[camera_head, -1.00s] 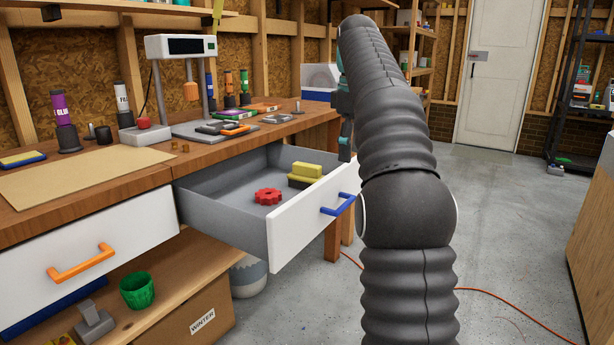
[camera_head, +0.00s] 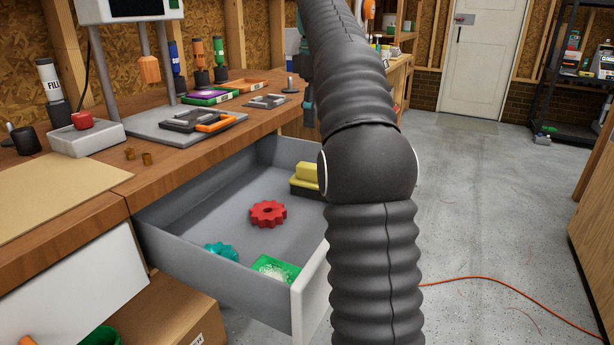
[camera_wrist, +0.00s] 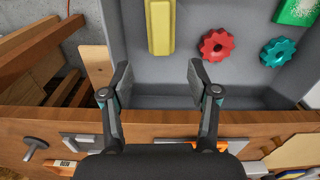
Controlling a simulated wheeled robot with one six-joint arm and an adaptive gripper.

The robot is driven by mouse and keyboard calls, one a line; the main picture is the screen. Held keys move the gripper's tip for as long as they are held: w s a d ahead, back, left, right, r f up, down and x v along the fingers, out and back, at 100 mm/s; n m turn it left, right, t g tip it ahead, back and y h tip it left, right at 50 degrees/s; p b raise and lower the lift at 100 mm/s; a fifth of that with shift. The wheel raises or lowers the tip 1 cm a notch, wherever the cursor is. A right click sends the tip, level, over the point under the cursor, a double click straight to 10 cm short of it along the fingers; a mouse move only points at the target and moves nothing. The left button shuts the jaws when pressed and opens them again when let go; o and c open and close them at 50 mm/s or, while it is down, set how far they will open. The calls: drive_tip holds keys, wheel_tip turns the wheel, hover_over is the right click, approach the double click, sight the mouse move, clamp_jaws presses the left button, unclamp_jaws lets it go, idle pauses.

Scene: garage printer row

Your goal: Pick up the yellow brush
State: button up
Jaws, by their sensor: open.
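The yellow brush (camera_head: 306,178) lies at the right rear of the open grey drawer (camera_head: 190,226), partly hidden behind my arm in the head view. It has a yellow top over a dark base. In the wrist view the brush (camera_wrist: 160,28) is a long yellow bar near the top, upright in the picture. My gripper (camera_wrist: 159,72) is open and empty. Its two fingers are spread, with the brush beyond them and between their lines. In the head view my arm hides most of the gripper.
The drawer also holds a red gear (camera_head: 267,213), a teal gear (camera_head: 221,252) and a green-and-white item (camera_head: 276,268). The wooden bench top (camera_head: 165,165) overhangs the drawer's back and carries a stand, bottles and small parts. Open floor (camera_head: 480,220) lies to the right.

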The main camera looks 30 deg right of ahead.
approach(304, 184)
drive_tip(key=d, duration=0.1)
drive_tip(key=d+f, duration=0.1)
drive_tip(key=d, duration=0.1)
drive_tip(key=shift+w+d, duration=0.15)
drive_tip(key=shift+w, duration=0.05)
drive_tip(key=shift+f+b, duration=0.9)
drive_tip(key=shift+f, duration=2.05)
clamp_jaws()
